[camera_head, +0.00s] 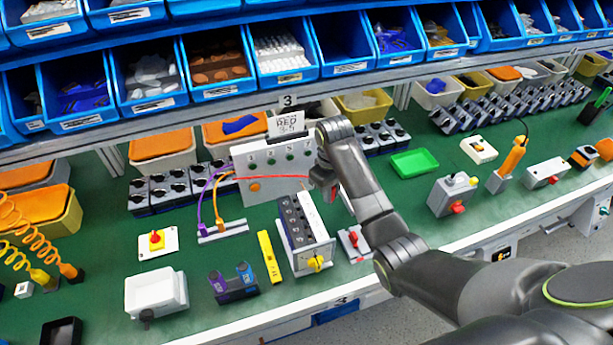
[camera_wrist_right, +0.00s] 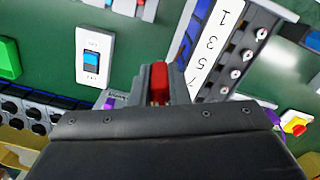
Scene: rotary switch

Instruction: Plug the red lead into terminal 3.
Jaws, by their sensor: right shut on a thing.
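My right gripper (camera_head: 328,188) is shut on the red plug (camera_wrist_right: 160,82) of the red lead. The red wire (camera_head: 275,176) runs from the plug left to a pale grey panel (camera_head: 243,158). The terminal block (camera_head: 300,262) stands on the bench just below and left of the gripper in the head view, with a row of dark terminals. In the right wrist view, its white strip (camera_wrist_right: 213,48) reads 1, 3, 5, 7, right of the held plug. The plug appears apart from the block. Its tip is hard to see. My left gripper is out of view.
A holder (camera_head: 222,232) with purple and orange leads stands left of the block, with a yellow bar (camera_head: 269,257) between. A red-levered switch (camera_head: 354,243) sits right of the block. A green tray (camera_head: 414,163) lies farther right. Blue bins line the back.

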